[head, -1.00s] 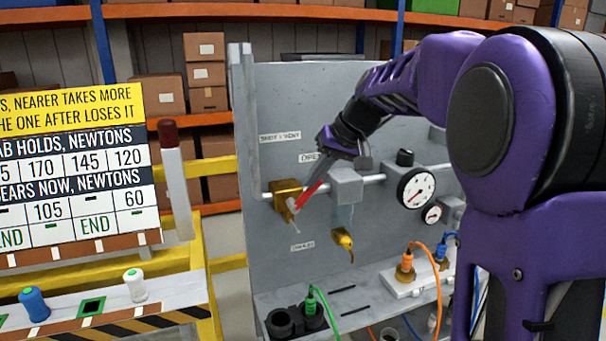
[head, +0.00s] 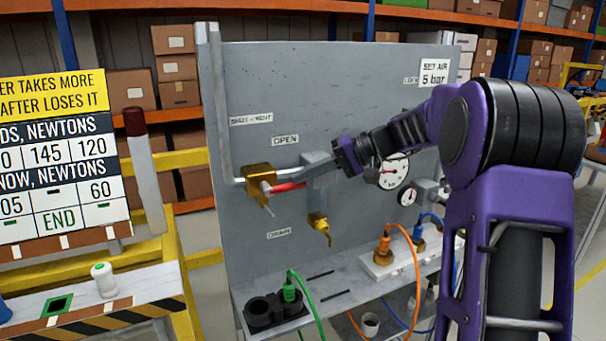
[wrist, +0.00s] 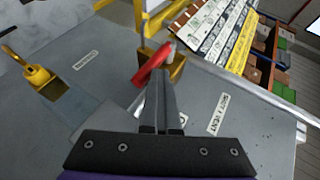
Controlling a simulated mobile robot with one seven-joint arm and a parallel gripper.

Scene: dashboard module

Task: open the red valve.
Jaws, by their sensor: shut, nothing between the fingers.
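The red valve is a brass body (head: 260,178) on a pipe at the left of the grey panel, with a red lever (head: 290,187). The lever lies nearly level and points right. An "OPEN" label (head: 285,141) is above it. In the wrist view the red lever (wrist: 151,64) crosses in front of the brass body (wrist: 176,65). My gripper (wrist: 160,75) is shut and empty, its fingertips right at the lever. I cannot tell whether they touch it. In the head view my gripper (head: 308,168) comes in from the right, its fingers hard to tell from the grey fittings.
A yellow-handled tap (head: 319,224) sits below right of the valve. Gauges (head: 394,171) are to the right. Green (head: 290,290), orange (head: 385,243) and blue cables stand at the panel's lower ledge. A yellow-framed stand (head: 178,275) is at the left.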

